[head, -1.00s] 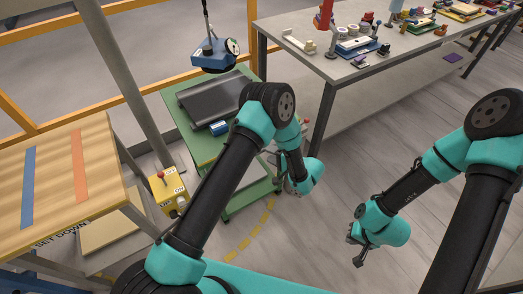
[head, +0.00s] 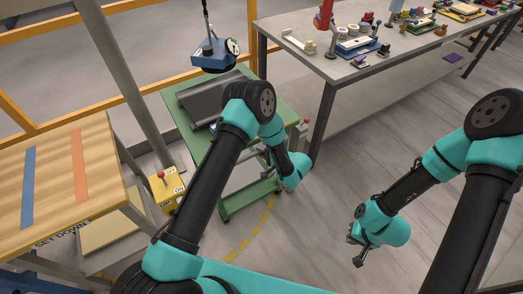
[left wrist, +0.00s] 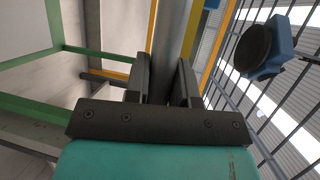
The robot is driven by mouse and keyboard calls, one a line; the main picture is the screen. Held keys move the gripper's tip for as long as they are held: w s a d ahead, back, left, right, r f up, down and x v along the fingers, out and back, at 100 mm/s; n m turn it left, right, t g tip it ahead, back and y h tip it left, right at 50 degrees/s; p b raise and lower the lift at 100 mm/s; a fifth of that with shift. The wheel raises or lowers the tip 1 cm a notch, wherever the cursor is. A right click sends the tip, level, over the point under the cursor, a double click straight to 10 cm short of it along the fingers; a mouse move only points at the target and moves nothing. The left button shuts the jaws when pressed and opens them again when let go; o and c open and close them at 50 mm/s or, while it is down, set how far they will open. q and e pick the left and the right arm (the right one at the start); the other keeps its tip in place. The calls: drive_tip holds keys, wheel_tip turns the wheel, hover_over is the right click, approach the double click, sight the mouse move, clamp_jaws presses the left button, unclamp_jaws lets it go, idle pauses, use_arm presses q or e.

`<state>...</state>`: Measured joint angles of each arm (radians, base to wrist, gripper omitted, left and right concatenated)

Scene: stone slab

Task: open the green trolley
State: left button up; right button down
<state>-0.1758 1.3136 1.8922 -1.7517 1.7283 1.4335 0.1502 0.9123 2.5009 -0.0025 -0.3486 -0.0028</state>
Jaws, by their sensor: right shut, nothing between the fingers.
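The green trolley (head: 283,112) stands at the middle left in the head view, with a dark grey panel-like object (head: 210,97) on its top. My left arm hides much of its front and right part. Its green frame (left wrist: 35,108) shows at the left of the left wrist view. My left gripper (left wrist: 164,72) has its two dark fingers apart, with nothing visibly held between them. In the head view it is beside the trolley's right side, mostly hidden by its own wrist; contact cannot be told. My right gripper (head: 359,257) is shut and empty over the floor, well right of the trolley.
A wooden-topped table (head: 55,185) with blue and orange strips is at left. A yellow switch box (head: 166,188) stands between it and the trolley. A blue hanging device (head: 213,55) is behind the trolley. A cluttered workbench (head: 345,72) is at back right. Floor at right is clear.

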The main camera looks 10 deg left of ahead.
use_arm(q)
clamp_jaws()
